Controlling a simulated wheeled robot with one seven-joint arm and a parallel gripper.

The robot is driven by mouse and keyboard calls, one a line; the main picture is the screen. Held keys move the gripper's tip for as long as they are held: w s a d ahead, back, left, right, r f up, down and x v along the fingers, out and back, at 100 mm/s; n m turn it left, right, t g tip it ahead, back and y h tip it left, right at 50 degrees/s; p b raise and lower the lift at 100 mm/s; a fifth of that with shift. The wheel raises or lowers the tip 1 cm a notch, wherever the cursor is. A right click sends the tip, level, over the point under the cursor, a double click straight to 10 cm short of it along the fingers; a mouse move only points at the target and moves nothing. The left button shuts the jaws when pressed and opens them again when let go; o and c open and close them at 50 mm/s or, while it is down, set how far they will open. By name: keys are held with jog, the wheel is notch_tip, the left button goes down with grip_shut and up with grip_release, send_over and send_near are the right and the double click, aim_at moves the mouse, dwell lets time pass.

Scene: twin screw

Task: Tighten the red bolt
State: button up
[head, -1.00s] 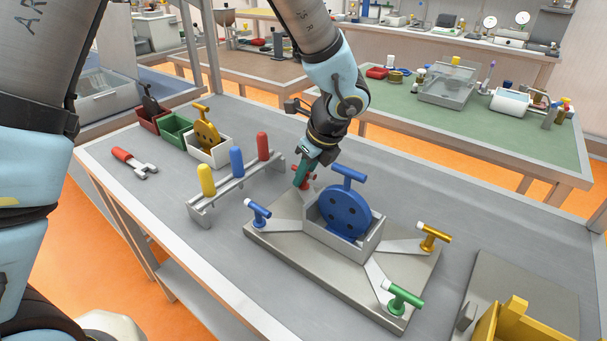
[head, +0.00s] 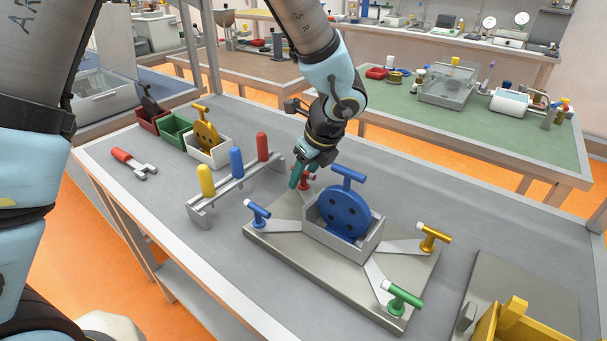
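The red bolt (head: 306,181) stands at the back left corner of a grey base plate (head: 278,254). Its upper part is partly hidden by my gripper (head: 300,178). My gripper points down at the bolt, with a teal finger just left of the red handle. The far finger is mostly hidden, so I cannot tell whether the fingers close on the handle or only stand around it. A blue disc with a T-handle (head: 345,211) sits upright in the grey holder at the plate's middle.
Other T-bolts on the plate are blue (head: 258,213), yellow (head: 433,237) and green (head: 402,296). A rack with yellow, blue and red handles (head: 235,188) stands to the left. A red-handled wrench (head: 134,162) lies at far left. A yellow object (head: 511,320) is at front right.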

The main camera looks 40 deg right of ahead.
jog(key=b+v, duration=0.1)
jog(key=v, duration=0.9)
jog(key=shift+r+b, duration=0.3)
jog(key=shift+r, duration=0.1)
jog(key=shift+s, duration=0.1)
